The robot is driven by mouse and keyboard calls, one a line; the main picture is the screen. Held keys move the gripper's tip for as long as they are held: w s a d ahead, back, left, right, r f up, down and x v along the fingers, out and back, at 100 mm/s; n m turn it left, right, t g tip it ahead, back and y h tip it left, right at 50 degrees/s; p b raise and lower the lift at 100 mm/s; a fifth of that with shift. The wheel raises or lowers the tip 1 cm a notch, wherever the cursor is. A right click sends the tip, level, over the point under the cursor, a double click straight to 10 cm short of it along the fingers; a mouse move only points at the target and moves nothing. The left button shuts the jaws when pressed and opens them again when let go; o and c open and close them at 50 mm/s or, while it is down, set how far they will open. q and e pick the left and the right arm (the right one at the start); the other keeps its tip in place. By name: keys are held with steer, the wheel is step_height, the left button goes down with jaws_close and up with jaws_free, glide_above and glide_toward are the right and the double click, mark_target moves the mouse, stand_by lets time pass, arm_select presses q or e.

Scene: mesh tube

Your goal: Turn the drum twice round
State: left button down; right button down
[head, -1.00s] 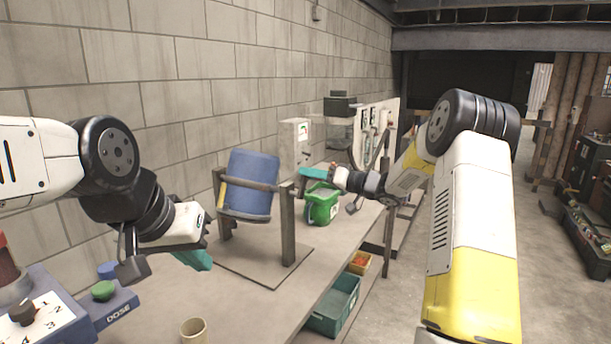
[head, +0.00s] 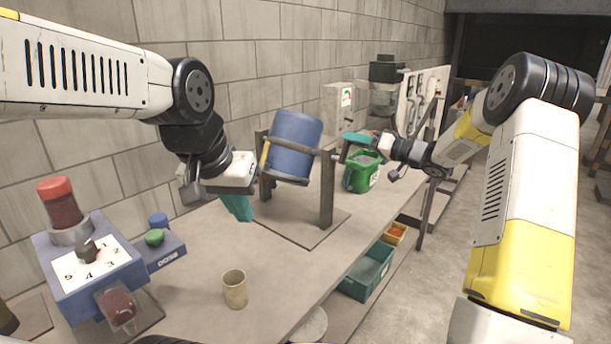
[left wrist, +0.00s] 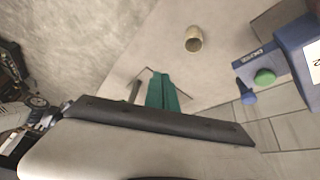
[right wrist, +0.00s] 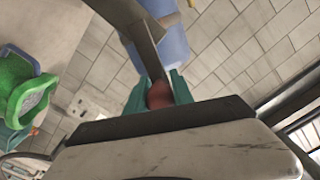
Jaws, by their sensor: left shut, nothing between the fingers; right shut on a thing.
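The drum (head: 292,148) is a blue cylinder, tilted, hung on an axle between two posts of a dark stand (head: 327,200). A yellow strip shows on its left side. It also shows at the top of the right wrist view (right wrist: 172,45). My right gripper (head: 357,139) is at the right end of the axle. In the right wrist view its teal fingers are shut on a red crank handle (right wrist: 158,95), which they partly hide. My left gripper (head: 238,208) points down, shut and empty, in front of the left post, apart from the drum.
A beige cup (head: 235,289) stands at the bench front. A blue dosing machine (head: 95,275) with a dial and a green button (head: 154,237) is at left. A green container (head: 362,173) stands beyond the stand. A teal bin (head: 368,272) lies below the bench edge.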

steer(key=shift+d, duration=0.1)
arm_select(q)
steer(key=w+a+f+m+g+y, duration=0.2)
steer(key=w+f+y, duration=0.3)
steer(key=w, duration=0.6)
steer(key=w+a+f+m+g+y, duration=0.1)
steer(key=w+f+m+g+y, duration=0.3)
steer(key=w, duration=0.6)
arm_select(e)
steer(key=shift+f, duration=0.1)
arm_select(q)
steer(key=w+d+f+m+t+y, duration=0.5)
steer(key=w+d+f+t+y, duration=0.35)
steer(key=w+d+t, duration=0.5)
steer(key=w+a+g, duration=0.2)
steer(key=w+a, duration=0.4)
steer(key=a, duration=0.3)
steer(key=shift+w+f+h, duration=0.2)
steer(key=shift+f+h, duration=0.1)
steer(key=shift+h, duration=0.15)
steer(key=shift+a+g, duration=0.15)
steer(key=shift+g, duration=0.1)
steer(key=shift+s+a+r, duration=0.4)
steer(key=shift+s+a, duration=0.05)
arm_select(e)
steer(key=shift+w, duration=0.1)
